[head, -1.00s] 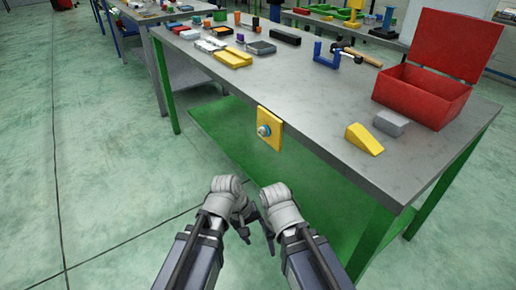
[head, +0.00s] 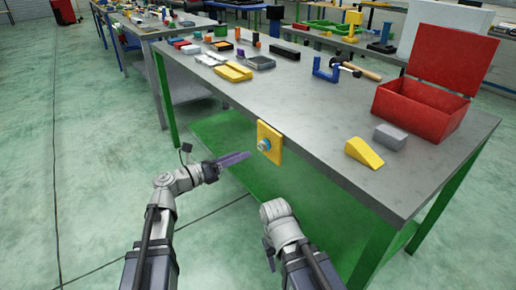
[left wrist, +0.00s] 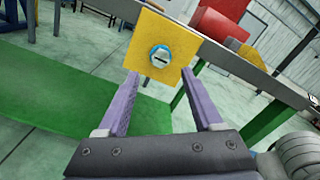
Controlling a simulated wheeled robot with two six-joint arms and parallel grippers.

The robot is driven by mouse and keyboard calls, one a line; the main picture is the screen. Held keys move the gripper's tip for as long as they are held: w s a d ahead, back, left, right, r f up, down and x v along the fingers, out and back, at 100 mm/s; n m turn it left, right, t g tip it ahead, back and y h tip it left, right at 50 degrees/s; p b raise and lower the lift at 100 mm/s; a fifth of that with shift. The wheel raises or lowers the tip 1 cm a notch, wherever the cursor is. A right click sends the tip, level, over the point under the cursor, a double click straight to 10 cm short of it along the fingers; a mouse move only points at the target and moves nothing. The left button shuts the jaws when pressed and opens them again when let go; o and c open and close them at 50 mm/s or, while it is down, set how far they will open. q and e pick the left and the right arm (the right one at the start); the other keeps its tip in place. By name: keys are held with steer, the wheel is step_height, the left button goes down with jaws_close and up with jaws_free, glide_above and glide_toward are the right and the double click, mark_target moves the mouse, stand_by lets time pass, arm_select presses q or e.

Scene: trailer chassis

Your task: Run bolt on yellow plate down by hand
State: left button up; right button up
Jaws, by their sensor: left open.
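The yellow plate (head: 276,152) is fixed upright on the front edge of the grey workbench. A bolt (head: 264,145) with a blue ring around its pale, slotted head sticks out of the plate. In the left wrist view the plate (left wrist: 142,35) lies straight ahead, with the bolt (left wrist: 160,56) near its middle. My left gripper (head: 246,156) points right toward the plate, a little short of the bolt. Its purple fingers (left wrist: 160,95) are apart with nothing between them. My right arm is low in front of the bench, and its gripper is mostly hidden behind its own wrist.
The workbench (head: 318,120) carries a red open box (head: 418,105), a yellow wedge (head: 363,153), a grey block (head: 390,136), a blue clamp frame (head: 326,72) and a hammer (head: 355,70). A green shelf (head: 215,135) lies below. The floor at left is clear.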

mark_target(260, 147)
arm_select(q)
steer(key=shift+x, duration=3.95)
jaws_close()
